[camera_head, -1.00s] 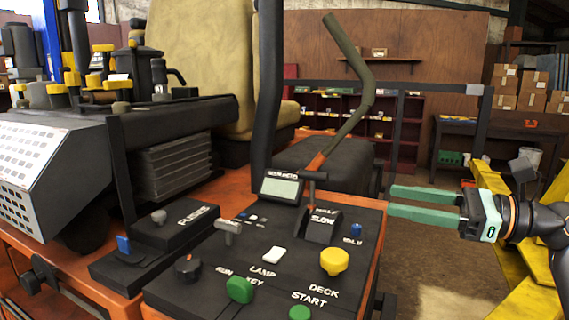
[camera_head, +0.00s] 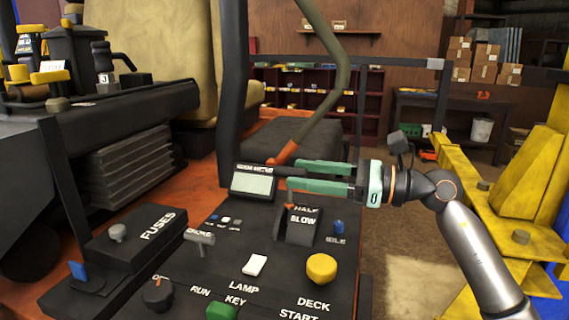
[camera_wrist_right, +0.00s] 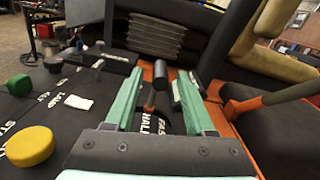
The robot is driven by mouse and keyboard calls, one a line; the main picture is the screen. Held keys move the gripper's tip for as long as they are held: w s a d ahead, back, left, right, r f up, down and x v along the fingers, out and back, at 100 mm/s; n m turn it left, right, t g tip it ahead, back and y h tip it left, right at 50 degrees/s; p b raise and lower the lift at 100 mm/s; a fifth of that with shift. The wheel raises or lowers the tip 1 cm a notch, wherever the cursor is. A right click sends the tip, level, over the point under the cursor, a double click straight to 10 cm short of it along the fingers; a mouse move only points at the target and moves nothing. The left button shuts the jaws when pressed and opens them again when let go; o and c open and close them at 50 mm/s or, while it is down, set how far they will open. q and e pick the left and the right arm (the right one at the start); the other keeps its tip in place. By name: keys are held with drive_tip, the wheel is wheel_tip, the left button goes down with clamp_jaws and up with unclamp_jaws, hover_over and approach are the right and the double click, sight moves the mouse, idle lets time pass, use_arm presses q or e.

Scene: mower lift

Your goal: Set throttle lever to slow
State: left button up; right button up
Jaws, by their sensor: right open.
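The throttle lever (camera_head: 289,196) stands on the black control panel, rising from a slotted housing marked HALF and SLOW (camera_head: 303,220). My right gripper (camera_head: 293,175) is open at the lever, reaching in from the right. In the right wrist view the lever's black handle (camera_wrist_right: 160,72) shows between the two green fingers of my right gripper (camera_wrist_right: 158,80), with gaps on both sides. The words FAST and HALF show below it. My left gripper is not in view.
A small display (camera_head: 252,183) stands just left of the lever. A yellow deck knob (camera_head: 321,268), a white lamp switch (camera_head: 254,265) and a blue knob (camera_head: 339,227) are on the panel. A bent olive bar (camera_head: 338,85) rises behind the gripper.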

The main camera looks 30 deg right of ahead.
sight(293, 173)
drive_tip(key=shift+p+x, duration=0.55)
drive_tip(key=shift+x, duration=1.55)
drive_tip(key=shift+d, duration=0.1)
drive_tip(key=shift+c, duration=0.3)
clamp_jaws()
